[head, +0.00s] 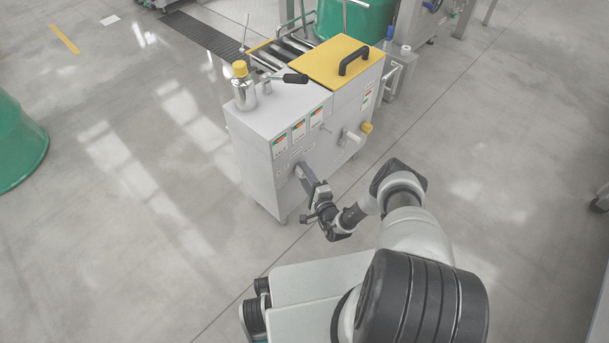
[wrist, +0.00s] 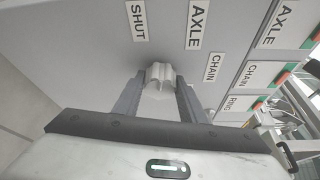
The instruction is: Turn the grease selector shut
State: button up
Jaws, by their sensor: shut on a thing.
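The grease selector (wrist: 158,76) is a small pale grey fluted knob on the grey front panel of the cabinet (head: 255,160). In the wrist view my gripper (wrist: 158,92) has one finger on each side of the knob and is shut on it. A SHUT label (wrist: 140,20) is on the panel to the upper left of the knob, with AXLE and CHAIN labels to its right. Where the knob points is unclear. In the head view my gripper (head: 306,178) reaches the lower front of the cabinet and largely hides the knob.
The cabinet top carries a yellow lid (head: 325,58) with a black handle, a yellow-capped metal canister (head: 243,90) and a black-handled lever (head: 290,78). A pale fitting with a yellow end (head: 355,135) juts from the front. A green drum (head: 18,145) stands far left. The floor between is clear.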

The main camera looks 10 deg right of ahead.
dwell(0.4)
jog(key=o, duration=1)
jog(key=shift+d, duration=0.1)
